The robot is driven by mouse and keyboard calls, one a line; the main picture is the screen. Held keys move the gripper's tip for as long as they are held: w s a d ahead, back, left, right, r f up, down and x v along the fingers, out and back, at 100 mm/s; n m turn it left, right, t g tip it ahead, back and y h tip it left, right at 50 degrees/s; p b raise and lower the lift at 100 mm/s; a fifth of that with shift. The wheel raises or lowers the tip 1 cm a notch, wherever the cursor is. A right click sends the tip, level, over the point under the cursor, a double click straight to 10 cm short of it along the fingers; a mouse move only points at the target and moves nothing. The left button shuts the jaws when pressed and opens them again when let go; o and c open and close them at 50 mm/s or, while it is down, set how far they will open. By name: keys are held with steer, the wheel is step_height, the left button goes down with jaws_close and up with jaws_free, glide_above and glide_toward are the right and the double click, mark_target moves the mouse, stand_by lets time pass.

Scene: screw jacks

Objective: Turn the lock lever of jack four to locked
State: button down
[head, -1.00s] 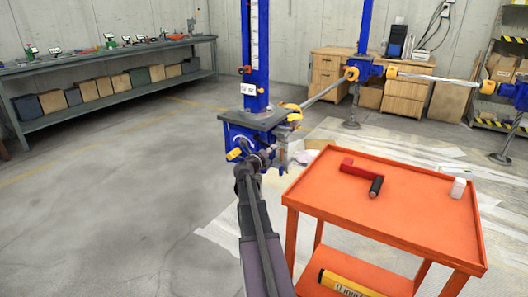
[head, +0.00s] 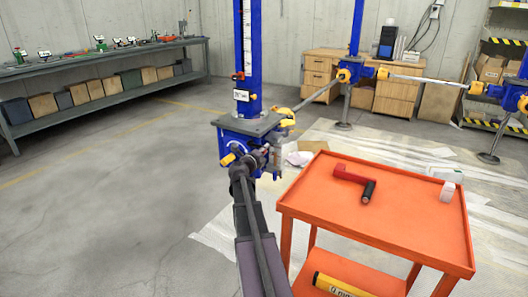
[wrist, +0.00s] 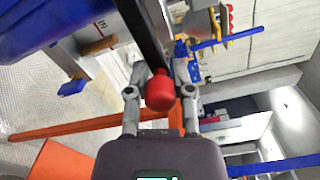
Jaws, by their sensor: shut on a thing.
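The jack at my arm has a blue column (head: 252,50) and a blue gearbox (head: 232,139) under a grey plate. Its small label (head: 244,95) is too small to read, so I cannot tell its number. My gripper (wrist: 161,72) is at the front of this jack, below the plate. In the wrist view its two fingers are shut on a red ball knob (wrist: 160,93) at the end of a dark lever bar (wrist: 143,30). The lever's pivot is hidden. In the head view my arm hides the knob and lever.
A shaft (head: 316,95) joins the jack to another jack (head: 349,75) behind. Floor at left is clear.

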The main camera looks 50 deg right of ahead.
steer(key=shift+d, duration=0.15)
steer(key=c, duration=0.5)
jaws_free()
steer(key=shift+s+a, duration=0.1)
steer(key=shift+a, duration=0.1)
steer(key=v, duration=1.1)
steer(key=shift+a, duration=0.35)
